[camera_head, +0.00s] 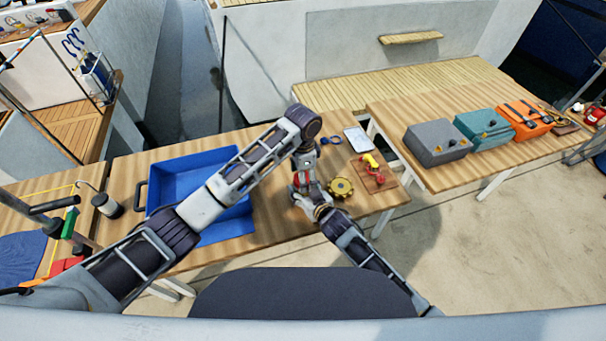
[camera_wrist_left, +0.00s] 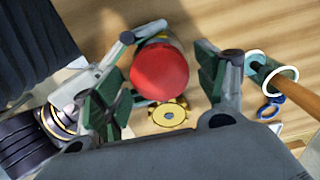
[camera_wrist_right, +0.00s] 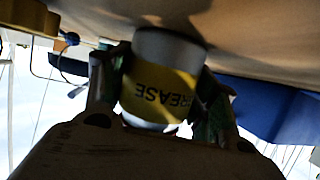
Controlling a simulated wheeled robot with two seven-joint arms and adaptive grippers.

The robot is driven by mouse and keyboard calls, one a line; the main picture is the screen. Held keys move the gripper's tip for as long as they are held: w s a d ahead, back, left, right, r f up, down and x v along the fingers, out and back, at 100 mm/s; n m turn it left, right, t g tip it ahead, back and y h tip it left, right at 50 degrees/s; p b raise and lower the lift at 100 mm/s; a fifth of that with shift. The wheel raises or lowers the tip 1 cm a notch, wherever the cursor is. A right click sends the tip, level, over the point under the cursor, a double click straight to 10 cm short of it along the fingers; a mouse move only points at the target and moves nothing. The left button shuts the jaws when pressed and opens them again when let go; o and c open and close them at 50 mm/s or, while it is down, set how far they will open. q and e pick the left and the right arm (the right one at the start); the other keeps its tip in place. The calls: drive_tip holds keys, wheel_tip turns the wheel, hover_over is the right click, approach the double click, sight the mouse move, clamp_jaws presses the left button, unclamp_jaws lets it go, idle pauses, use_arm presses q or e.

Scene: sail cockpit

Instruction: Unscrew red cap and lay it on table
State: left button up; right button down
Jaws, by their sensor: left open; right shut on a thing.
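The red cap (camera_wrist_left: 160,72) sits at the end of a can, between the spread fingers of my left gripper (camera_wrist_left: 165,85), with a gap on each side. In the head view, a bit of red (camera_head: 303,181) shows below my left gripper (camera_head: 304,168). My right gripper (camera_wrist_right: 160,95) is shut on the grease can (camera_wrist_right: 160,88), which has white ends and a yellow label reading "GREASE", upside down in the right wrist view. In the head view, my right gripper (camera_head: 318,205) is close below the left one, and the can is mostly hidden.
A yellow notched disc (camera_head: 340,187) lies beside the grippers on the wooden table (camera_head: 265,222). A board with red and yellow parts (camera_head: 372,172) and a white sheet (camera_head: 357,140) lie to the right. A blue tray (camera_head: 228,233) stands left, under my left arm.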

use_arm(q)
drive_tip(key=c, duration=1.1)
drive_tip(key=shift+o, duration=0.2)
drive_tip(key=shift+n, duration=0.3)
drive_tip(key=shift+n, duration=1.1)
drive_tip(key=shift+r, duration=1.2)
drive_tip(key=shift+r, duration=1.95)
